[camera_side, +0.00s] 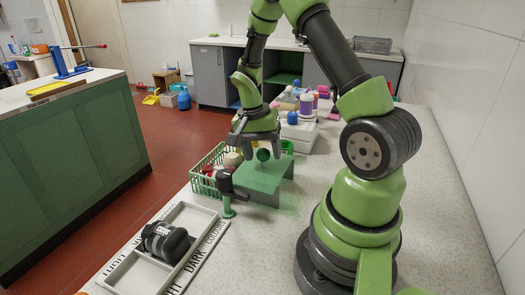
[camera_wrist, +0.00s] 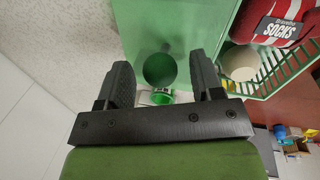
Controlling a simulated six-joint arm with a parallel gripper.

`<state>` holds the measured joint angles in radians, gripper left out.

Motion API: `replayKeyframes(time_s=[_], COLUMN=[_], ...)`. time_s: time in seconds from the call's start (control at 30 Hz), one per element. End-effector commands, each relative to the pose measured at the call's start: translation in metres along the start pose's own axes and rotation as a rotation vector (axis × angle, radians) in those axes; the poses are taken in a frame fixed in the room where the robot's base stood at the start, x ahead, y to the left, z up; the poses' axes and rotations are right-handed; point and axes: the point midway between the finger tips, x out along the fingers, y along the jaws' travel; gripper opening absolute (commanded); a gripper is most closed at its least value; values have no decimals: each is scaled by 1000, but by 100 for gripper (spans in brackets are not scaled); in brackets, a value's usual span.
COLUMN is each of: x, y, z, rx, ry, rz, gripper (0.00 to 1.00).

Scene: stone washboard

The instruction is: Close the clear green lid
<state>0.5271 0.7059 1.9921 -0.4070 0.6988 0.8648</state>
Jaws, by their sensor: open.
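The clear green lid (camera_side: 258,177) shows as a see-through green panel with a round dark green knob (camera_side: 263,155) on it. I cannot tell how far it is open. In the wrist view the lid (camera_wrist: 150,25) lies beyond my fingers, and the knob (camera_wrist: 160,70) shows between them. My gripper (camera_side: 257,148) is over the lid, close to the knob, with its fingers apart. In the wrist view my gripper (camera_wrist: 161,75) is open, with a visible gap on each side of the knob. Whether the fingers are level with the knob is unclear.
A green basket (camera_side: 203,185) with red socks (camera_wrist: 285,22) stands left of the lid. A black clamp-like piece on a green post (camera_side: 228,205) stands in front. A labelled white tray (camera_side: 130,275) holds a dark sock bundle (camera_side: 165,242). Bottles (camera_side: 306,105) stand behind.

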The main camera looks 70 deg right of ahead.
Motion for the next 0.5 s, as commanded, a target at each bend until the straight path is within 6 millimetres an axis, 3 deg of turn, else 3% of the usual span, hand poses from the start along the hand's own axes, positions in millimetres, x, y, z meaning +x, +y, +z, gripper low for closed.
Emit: replayKeyframes(time_s=[0.27, 0.37, 0.5], x=[3, 2, 2], y=[0, 0, 0], z=[0, 0, 0], rx=[0, 0, 0], ry=[0, 0, 0], rz=[-1, -1, -1], gripper=[60, 42, 10])
